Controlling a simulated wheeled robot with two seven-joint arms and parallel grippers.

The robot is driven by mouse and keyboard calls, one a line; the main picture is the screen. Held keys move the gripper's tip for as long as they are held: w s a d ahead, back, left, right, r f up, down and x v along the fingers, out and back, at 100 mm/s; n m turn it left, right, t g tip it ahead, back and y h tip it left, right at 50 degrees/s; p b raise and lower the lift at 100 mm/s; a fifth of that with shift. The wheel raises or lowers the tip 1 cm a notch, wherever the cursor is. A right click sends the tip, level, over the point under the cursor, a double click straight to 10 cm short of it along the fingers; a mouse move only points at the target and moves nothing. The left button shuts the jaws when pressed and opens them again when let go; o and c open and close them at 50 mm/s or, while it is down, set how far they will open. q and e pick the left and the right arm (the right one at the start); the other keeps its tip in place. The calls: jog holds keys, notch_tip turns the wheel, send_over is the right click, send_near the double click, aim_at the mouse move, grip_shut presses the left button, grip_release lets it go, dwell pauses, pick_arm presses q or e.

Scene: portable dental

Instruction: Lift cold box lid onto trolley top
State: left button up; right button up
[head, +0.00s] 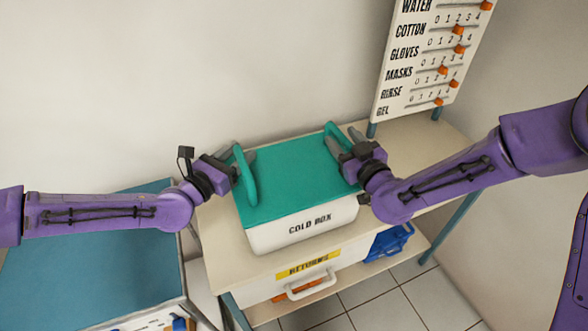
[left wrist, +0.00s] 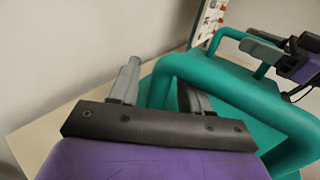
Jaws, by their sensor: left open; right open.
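The white cold box (head: 305,228) stands on the table with its teal lid (head: 290,175) on top. The lid has an upright teal handle at each end, the left handle (head: 246,178) and the right handle (head: 336,134). My left gripper (head: 240,164) is open at the left handle. In the left wrist view the left handle (left wrist: 235,92) passes between the fingers of my left gripper (left wrist: 155,88). My right gripper (head: 347,140) is open at the right handle, its fingers partly hidden. A blue-topped surface (head: 80,250) at the lower left may be the trolley top.
The beige table (head: 400,145) has free room right of the box. A label board (head: 425,60) with orange sliders stands behind it. Below are a white returns drawer (head: 300,280) and a blue basket (head: 388,242). The visible blue top is mostly bare beneath my left arm.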

pick_arm(q)
grip_shut()
pick_arm(e)
grip_shut()
pick_arm(q)
jog(key=shift+r, duration=0.1)
pick_arm(e)
jog(key=shift+r, duration=0.1)
